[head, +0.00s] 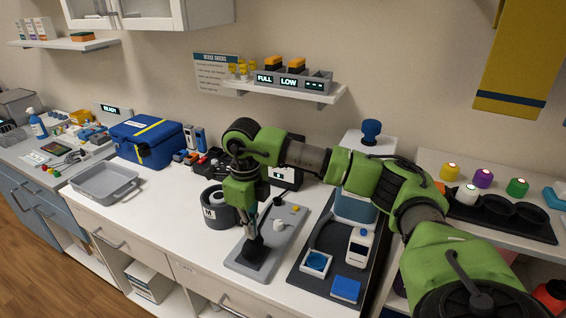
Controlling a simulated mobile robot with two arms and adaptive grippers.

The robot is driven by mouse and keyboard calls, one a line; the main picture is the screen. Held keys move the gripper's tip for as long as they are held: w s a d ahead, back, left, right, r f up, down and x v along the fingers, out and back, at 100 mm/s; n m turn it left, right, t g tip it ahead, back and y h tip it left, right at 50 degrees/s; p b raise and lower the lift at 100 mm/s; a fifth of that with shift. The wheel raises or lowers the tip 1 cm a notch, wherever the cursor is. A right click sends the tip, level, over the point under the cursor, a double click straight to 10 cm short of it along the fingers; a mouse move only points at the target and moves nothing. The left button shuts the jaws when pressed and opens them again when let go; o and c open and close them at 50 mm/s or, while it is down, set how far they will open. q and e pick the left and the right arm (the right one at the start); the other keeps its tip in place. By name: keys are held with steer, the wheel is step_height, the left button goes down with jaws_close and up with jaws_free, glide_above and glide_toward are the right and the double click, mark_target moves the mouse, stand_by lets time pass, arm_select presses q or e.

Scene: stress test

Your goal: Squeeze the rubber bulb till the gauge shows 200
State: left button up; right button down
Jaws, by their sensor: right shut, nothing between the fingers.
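My right gripper (254,236) points down over the grey tray (284,250) on the white counter. It is shut with nothing between its fingers. A dark shape (251,256) that may be the rubber bulb lies right at its fingertips; I cannot tell whether they touch. A black-framed panel (287,176), perhaps the gauge, stands behind my right arm, which hides much of it; no reading is legible. My left gripper is not in view.
A grey cylinder (216,213) marked M stands left of the tray. A black tray (300,276) with a blue block (346,290) and a white device (358,248) lies to the right. A blue cooler bag (146,140) and an empty grey basin (104,184) are further left.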

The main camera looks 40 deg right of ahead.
steer(key=shift+f+b, duration=1.1)
steer(key=shift+f, duration=0.55)
steer(key=shift+r, duration=0.15)
steer(key=shift+r+p, duration=0.85)
steer(key=shift+r, duration=0.2)
steer(key=shift+f+b, duration=1)
steer(key=shift+f, duration=0.25)
steer(key=shift+r+p, duration=0.95)
steer(key=shift+r, duration=0.3)
steer(key=shift+f, duration=0.15)
